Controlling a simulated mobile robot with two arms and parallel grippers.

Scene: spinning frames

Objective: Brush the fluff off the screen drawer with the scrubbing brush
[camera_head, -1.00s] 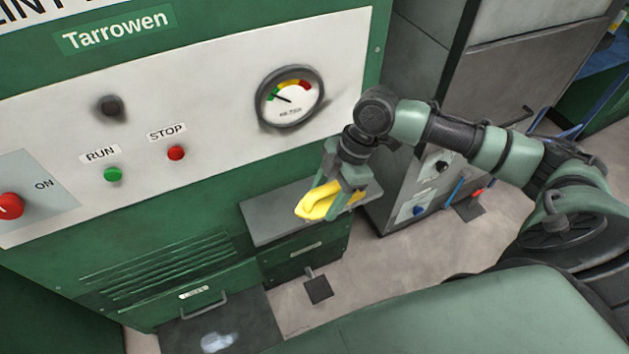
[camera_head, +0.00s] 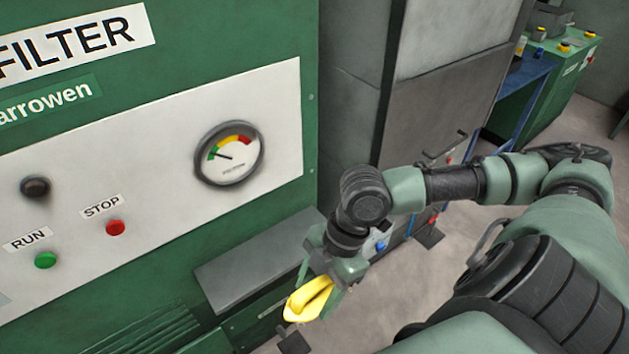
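The cloth appears clear of the ledge. My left gripper is not in view.
The machine's panel has a gauge (camera_head: 229,154), a red STOP button (camera_head: 116,228) and a green RUN button (camera_head: 45,260). A grey cabinet (camera_head: 440,100) stands to the right. A dark pedal (camera_head: 294,342) is low in front. Pale floor (camera_head: 420,290) is open at the right.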

